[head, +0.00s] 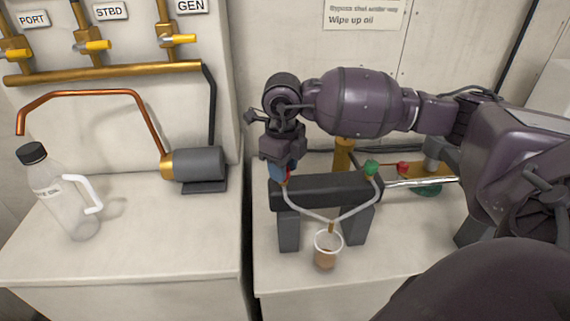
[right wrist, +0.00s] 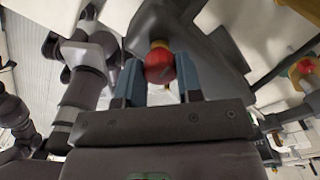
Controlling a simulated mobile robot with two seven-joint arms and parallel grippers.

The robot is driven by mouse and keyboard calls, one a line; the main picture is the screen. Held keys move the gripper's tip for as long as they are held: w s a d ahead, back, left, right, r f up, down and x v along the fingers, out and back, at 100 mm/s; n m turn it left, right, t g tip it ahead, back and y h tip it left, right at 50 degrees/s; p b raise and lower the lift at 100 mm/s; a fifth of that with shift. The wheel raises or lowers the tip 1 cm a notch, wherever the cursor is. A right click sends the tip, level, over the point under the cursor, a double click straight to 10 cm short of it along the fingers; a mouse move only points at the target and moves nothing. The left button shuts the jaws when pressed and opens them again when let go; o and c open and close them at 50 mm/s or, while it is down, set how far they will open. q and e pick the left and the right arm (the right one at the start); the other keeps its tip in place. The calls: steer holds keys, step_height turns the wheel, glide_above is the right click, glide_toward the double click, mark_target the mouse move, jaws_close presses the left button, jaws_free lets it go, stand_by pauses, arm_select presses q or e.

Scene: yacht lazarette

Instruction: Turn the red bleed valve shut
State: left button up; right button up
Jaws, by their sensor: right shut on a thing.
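My right gripper (head: 279,174) reaches down to the left end of the black manifold bar. In the right wrist view its two blue fingers (right wrist: 160,84) are shut on the round red bleed valve (right wrist: 159,63), one on each side, with a brass-coloured part above it. In the head view the gripper mostly hides this valve. A green valve (head: 371,168) stands on the right end of the bar. Clear tubes run from both valves and meet above a small cup (head: 327,249) holding brown liquid. My left gripper is not in view.
The black bar (head: 325,190) rests on grey legs on the right counter. Behind it is brass piping with another red fitting (head: 403,168). Left, across a gap, are a clear jug (head: 65,195), a grey pump (head: 198,163) and yellow-handled valves. The left counter's front is clear.

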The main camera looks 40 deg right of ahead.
steer(key=shift+r+m, duration=0.1)
steer(key=shift+m, duration=0.3)
stand_by(0.3)
steer(key=o, duration=0.9)
steer(key=shift+r+p, duration=0.65)
steer(key=shift+r, duration=4.7)
